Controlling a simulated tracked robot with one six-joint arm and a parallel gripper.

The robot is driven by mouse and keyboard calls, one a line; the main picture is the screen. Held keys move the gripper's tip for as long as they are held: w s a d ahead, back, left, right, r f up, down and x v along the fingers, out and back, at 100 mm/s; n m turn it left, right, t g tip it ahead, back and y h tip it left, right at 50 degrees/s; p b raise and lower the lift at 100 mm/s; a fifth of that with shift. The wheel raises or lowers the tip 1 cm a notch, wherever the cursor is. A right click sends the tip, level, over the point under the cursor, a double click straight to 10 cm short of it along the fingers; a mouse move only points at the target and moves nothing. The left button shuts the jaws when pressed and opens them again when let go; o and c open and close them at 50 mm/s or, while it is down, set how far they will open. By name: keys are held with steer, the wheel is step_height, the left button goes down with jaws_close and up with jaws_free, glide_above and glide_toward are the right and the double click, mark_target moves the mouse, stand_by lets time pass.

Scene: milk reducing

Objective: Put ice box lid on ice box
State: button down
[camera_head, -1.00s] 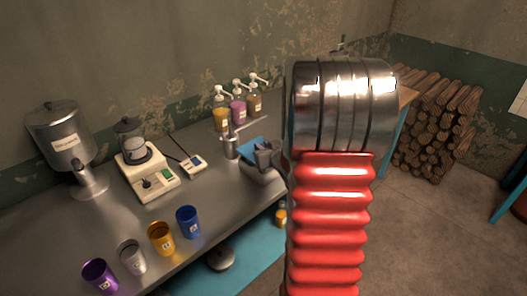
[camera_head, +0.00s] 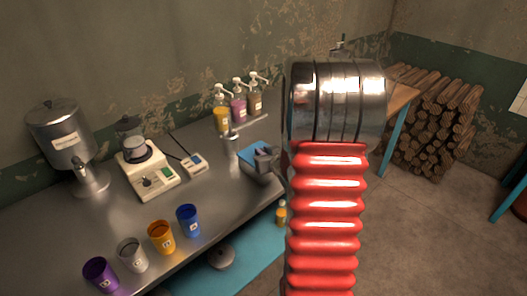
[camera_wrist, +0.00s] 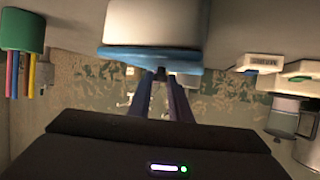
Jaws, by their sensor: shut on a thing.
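The blue ice box lid (camera_head: 250,157) is near the right end of the metal counter, partly hidden by my gripper (camera_head: 265,158). In the wrist view, which appears upside down, the blue lid (camera_wrist: 150,58) lies against the open side of the pale ice box (camera_wrist: 155,24), roughly lined up with it. Whether it is fully seated cannot be told. My gripper's dark fingers (camera_wrist: 160,78) are close together and shut on the lid. In the head view the box is mostly hidden behind the lid and my arm.
Several cups, including a blue cup (camera_head: 188,220), line the counter's front edge. A white scale (camera_head: 150,178) and a metal dispenser (camera_head: 62,140) stand left. Pump bottles (camera_head: 238,105) stand behind the lid, with a metal piece (camera_head: 231,141) close to its left.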

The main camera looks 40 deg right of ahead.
steer(key=c, duration=1.6)
jaws_free()
steer(key=shift+c, duration=0.2)
steer(key=shift+s+r, duration=0.1)
steer(key=shift+r, duration=0.55)
steer(key=v, duration=1.1)
steer(key=shift+s+a, duration=0.2)
steer(key=shift+s, duration=0.15)
steer(key=shift+r, duration=0.1)
steer(key=shift+w+a+r, duration=0.1)
